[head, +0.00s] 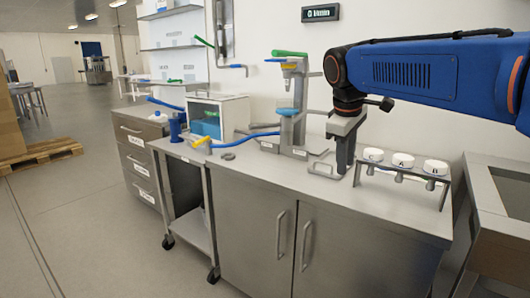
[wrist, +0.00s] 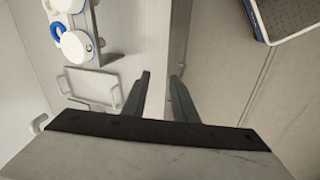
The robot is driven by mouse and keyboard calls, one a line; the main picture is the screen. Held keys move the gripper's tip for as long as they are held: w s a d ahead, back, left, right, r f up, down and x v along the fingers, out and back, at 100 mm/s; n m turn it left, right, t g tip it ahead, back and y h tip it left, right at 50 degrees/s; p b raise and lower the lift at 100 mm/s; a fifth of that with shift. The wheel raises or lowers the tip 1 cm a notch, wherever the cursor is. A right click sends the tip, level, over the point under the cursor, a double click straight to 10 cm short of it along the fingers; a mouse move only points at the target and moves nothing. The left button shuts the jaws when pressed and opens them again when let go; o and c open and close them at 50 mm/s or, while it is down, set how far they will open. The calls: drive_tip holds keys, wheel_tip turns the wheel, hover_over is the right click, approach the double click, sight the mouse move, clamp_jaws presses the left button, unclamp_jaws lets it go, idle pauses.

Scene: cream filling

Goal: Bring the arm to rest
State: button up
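My blue arm (head: 425,72) reaches in from the right in the head view, over the steel counter. My gripper (head: 344,160) hangs below its wrist, above the counter beside a rack of white round pieces. In the wrist view my gripper (wrist: 158,92) shows two dark fingers, apart, with nothing between them. The counter edge and floor show below and past the fingers.
A rack (head: 445,186) with three white lettered pieces (head: 403,160) stands right of my gripper. A flat metal tray (head: 326,170) lies just left of it. A filling stand (head: 290,110) and a white box (head: 234,108) stand farther left. A steel sink unit (head: 490,208) is at the right.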

drive_tip(key=s+d+f+m, duration=0.2)
drive_tip(key=s+f+m, duration=0.1)
drive_tip(key=s+f, duration=0.4)
drive_tip(key=s+d+f+m+t+y, duration=0.1)
drive_tip(key=s+d+f+m, duration=0.2)
drive_tip(key=s+f, duration=0.4)
drive_tip(key=s+d+f+m, duration=0.2)
drive_tip(key=s+f, duration=0.5)
drive_tip(key=s, duration=0.6)
drive_tip(key=shift+d+f+m+t+y, duration=0.3)
drive_tip(key=shift+m+t, duration=0.1)
drive_tip(key=shift+m, duration=0.4)
drive_tip(key=shift+s, duration=0.1)
